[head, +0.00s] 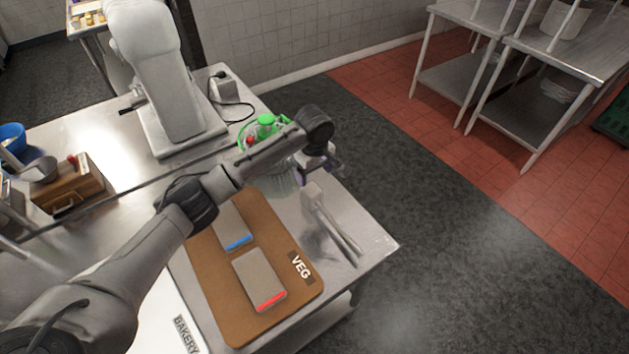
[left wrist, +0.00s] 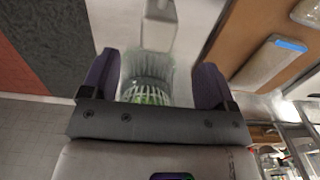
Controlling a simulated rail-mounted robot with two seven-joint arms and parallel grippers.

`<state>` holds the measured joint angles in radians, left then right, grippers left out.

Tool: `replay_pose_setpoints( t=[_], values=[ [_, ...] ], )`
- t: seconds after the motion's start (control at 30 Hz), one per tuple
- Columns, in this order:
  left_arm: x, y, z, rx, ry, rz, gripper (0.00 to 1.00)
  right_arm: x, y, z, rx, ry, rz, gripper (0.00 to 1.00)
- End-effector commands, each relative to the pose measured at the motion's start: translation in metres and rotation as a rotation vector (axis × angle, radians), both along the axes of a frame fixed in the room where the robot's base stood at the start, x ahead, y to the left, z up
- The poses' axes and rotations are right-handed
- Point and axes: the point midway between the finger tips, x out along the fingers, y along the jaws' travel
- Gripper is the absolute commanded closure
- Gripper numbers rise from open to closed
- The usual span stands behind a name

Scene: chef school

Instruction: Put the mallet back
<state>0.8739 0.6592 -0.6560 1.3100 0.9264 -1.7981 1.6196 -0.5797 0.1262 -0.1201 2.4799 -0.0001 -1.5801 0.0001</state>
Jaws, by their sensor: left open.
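A grey metal tool that looks like the mallet (head: 330,222) lies near the right edge of the steel table, its blocky end toward my gripper. My left gripper (head: 322,164) is open and empty, just beyond that blocky end and apart from it. In the left wrist view, my purple fingers (left wrist: 155,82) are spread wide, and the blocky grey end of the mallet (left wrist: 160,28) shows at the top, beyond the fingertips. My right gripper is out of view.
A clear ribbed bowl (head: 284,181) with green and red things stands behind my left wrist, partly hidden. A brown VEG board (head: 218,287) carries a blue-ended block (head: 231,226) and a red-ended block (head: 259,279). A white mixer (head: 165,75) stands at the back.

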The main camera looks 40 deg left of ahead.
Motion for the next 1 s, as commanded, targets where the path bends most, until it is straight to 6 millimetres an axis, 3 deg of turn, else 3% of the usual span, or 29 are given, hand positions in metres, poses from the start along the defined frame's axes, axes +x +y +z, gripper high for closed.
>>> replay_pose_setpoints(
  t=[0.3, 1.0],
  values=[
    [0.000, 0.000, 0.020, 0.000, -0.001, 0.000, 0.19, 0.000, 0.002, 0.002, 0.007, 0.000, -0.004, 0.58],
    [0.000, 0.000, 0.020, 0.000, 0.000, 0.000, 0.19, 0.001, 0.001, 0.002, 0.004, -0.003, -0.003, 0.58]
  ],
)
